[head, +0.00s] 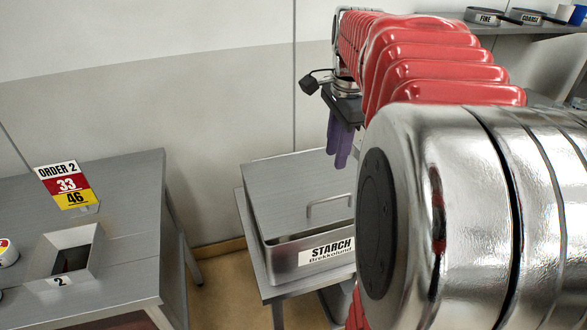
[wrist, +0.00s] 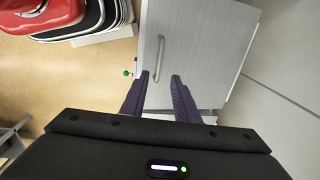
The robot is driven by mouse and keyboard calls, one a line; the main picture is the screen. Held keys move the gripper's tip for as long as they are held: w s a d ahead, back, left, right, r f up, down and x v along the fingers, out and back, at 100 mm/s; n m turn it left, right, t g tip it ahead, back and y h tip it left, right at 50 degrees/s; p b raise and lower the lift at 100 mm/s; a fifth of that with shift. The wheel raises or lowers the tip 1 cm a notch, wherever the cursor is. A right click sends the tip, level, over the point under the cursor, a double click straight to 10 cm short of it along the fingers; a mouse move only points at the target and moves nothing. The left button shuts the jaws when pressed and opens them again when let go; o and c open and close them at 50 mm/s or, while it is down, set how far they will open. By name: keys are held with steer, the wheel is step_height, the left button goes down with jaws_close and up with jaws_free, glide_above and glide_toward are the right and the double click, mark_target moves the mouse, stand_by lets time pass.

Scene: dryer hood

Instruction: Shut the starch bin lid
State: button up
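The starch bin (head: 290,264) is a grey metal box with a STARCH label, on a low stand against the wall. Its grey lid (head: 285,189) is tilted up, with a gap above the front rim that shows the inside. A bar handle (head: 328,203) sits on the lid. The lid (wrist: 205,45) and its handle (wrist: 161,58) also show in the wrist view. My gripper (head: 340,157) hangs above the lid with purple fingers. In the wrist view my gripper (wrist: 160,76) is open and empty, its fingertips apart near the handle's end. My arm hides the bin's right side.
A grey table (head: 125,195) at the left holds an ORDER 2 sign (head: 68,187) and a square chute (head: 68,262) marked 2. A shelf (head: 535,30) at upper right carries labelled round containers. The floor (head: 222,290) between table and stand shows a clear strip.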

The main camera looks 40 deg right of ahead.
mark_target(328, 198)
steer(key=f, duration=0.4)
steer(key=w+f, duration=0.1)
steer(key=f, duration=0.8)
steer(key=shift+w+d+f, duration=0.2)
steer(key=shift+f, duration=0.2)
steer(key=shift+c, duration=0.3)
jaws_close()
